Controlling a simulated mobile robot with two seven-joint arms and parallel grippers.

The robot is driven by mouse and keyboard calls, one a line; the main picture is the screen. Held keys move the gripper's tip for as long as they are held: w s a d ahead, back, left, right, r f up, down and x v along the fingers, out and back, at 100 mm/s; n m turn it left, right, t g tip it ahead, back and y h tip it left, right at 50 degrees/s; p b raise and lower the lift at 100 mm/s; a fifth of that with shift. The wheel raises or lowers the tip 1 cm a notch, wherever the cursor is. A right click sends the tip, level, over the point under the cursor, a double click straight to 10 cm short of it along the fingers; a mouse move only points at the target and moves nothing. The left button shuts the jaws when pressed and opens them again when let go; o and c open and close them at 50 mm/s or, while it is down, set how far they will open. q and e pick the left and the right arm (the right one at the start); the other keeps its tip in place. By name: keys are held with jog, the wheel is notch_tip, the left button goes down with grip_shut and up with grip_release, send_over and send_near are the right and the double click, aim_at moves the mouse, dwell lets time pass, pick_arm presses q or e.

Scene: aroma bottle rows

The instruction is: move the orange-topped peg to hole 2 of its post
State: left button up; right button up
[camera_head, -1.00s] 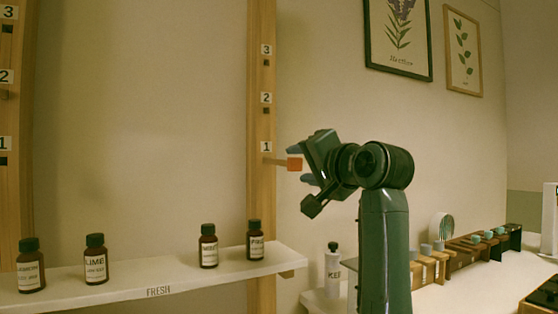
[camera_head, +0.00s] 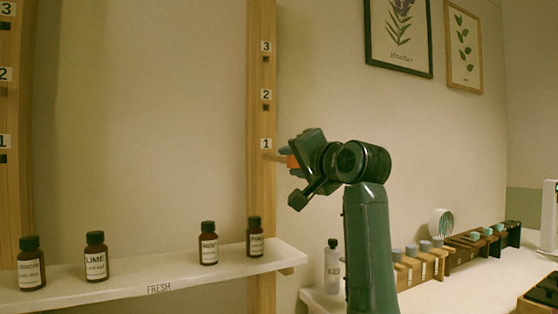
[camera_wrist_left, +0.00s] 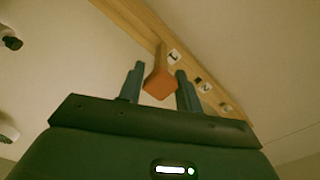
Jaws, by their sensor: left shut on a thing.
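The orange-topped peg (camera_head: 293,162) sticks out of the right wooden post (camera_head: 261,200) at hole 1, beside the label "1". My left gripper (camera_head: 286,158) is at the peg, its fingers on either side of the orange top. In the left wrist view, the orange block (camera_wrist_left: 159,86) sits between the two blue-grey fingers (camera_wrist_left: 160,72), which are shut on it; its shaft runs to the post (camera_wrist_left: 135,18). Hole 2 (camera_head: 266,107) is empty, above hole 1 under the label "2". Hole 3 (camera_head: 266,59) is empty above that. My right gripper is not in view.
A white shelf (camera_head: 200,276) marked FRESH holds several brown bottles below the peg. A second numbered post (camera_head: 14,190) stands at the left edge. A clear bottle (camera_head: 332,265) and wooden racks (camera_head: 420,268) are at lower right.

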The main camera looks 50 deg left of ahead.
pick_arm(q)
jog(key=shift+c, duration=1.2)
jog(key=shift+d, duration=0.1)
